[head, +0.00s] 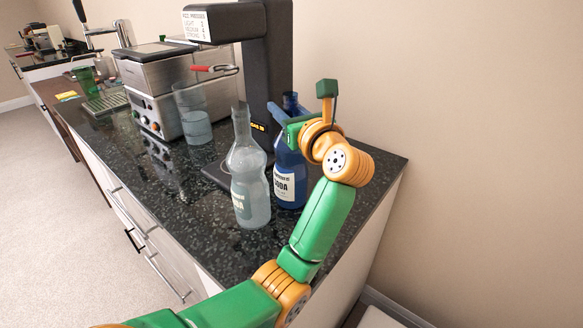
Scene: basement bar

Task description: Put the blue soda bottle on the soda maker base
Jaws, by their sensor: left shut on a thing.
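The blue soda bottle (289,172) stands upright near the right end of the dark counter, with a white label on its side. My left gripper (281,114) is shut on it near the neck, reaching in from the right side. The dark soda maker (268,62) stands right behind the bottle. Its low base (216,174) shows partly to the left; the rest is hidden by the bottles. I cannot tell whether the blue bottle touches the base or the counter. My right gripper is not in view.
A clear soda bottle (249,180) stands just left of the blue one, in front of the base.

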